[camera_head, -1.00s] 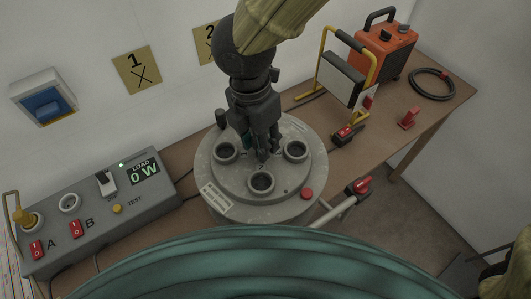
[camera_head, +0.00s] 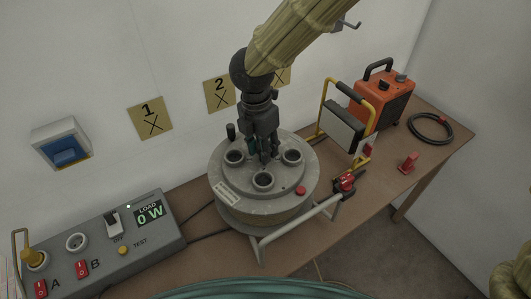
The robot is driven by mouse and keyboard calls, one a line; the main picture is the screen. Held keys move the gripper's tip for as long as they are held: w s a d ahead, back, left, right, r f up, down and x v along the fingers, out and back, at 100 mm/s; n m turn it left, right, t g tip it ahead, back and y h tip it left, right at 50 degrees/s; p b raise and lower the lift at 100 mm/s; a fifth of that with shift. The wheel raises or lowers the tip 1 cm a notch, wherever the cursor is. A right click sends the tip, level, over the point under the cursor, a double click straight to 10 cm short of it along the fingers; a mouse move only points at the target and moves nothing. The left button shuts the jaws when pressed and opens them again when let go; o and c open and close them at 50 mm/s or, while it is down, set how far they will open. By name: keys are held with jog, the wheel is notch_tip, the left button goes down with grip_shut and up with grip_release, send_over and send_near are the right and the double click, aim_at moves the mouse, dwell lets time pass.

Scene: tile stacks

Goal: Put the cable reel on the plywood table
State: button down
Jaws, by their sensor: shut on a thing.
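The cable reel (camera_head: 235,203) is a round grey drum with several dark sockets on top, a red button and a pale tubular frame. It is upright over the middle of the brown plywood table (camera_head: 380,190). My gripper (camera_head: 265,158) points down at the centre of the reel's top and is shut on it. The exact grasped part is hidden between the fingers. The frame's near foot shows close to the table's front edge. I cannot tell whether the frame touches the tabletop.
A grey load box (camera_head: 100,245) is at left. To the right are a yellow-framed lamp (camera_head: 343,128), a dark-and-red connector (camera_head: 346,183), an orange box (camera_head: 383,98), a black cable coil (camera_head: 430,128) and a small red piece (camera_head: 408,162). The wall is close behind.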

jog(key=shift+w+a+r, duration=0.1)
jog(key=shift+w, duration=0.7)
jog(key=shift+w+p, duration=0.15)
jog(key=shift+p, duration=0.15)
jog(key=shift+f+p, duration=0.5)
jog(key=shift+f, duration=1.3)
jog(key=c, duration=1.1)
grip_release()
jog(key=shift+f, duration=0.1)
jog(key=shift+o, duration=0.2)
jog(key=r, duration=0.4)
jog(key=r+b, duration=0.1)
jog(key=r, duration=0.3)
jog(key=a+r+b, duration=0.1)
jog(key=r, duration=0.3)
jog(key=shift+s, duration=0.3)
